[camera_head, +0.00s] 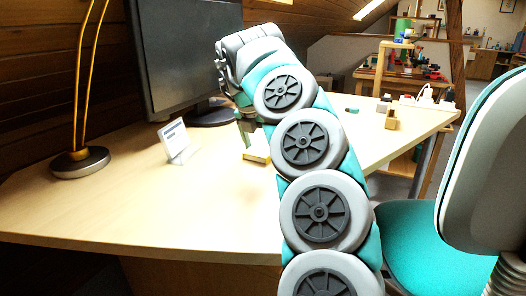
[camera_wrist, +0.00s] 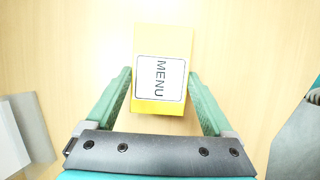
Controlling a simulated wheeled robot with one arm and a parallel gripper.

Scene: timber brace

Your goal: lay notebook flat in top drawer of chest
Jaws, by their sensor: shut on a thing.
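A small yellow block-like item (camera_wrist: 162,37) with a white label reading "MENU" is in the wrist view; I take it for the notebook. It lies between the two green fingers of my gripper (camera_wrist: 160,78), which is shut on its sides. In the head view, the pale yellow item (camera_head: 257,154) is at the desk surface under my gripper (camera_head: 246,132), partly hidden by my arm. I cannot tell whether it still touches the desk. No chest or drawer can be made out in either view.
The wooden desk (camera_head: 90,205) holds a lamp (camera_head: 80,160), a monitor (camera_head: 185,50) and a white card stand (camera_head: 178,142) near the gripper. Small blocks (camera_head: 391,120) and a power strip (camera_head: 425,102) lie at right. A teal chair (camera_head: 425,235) stands at the right.

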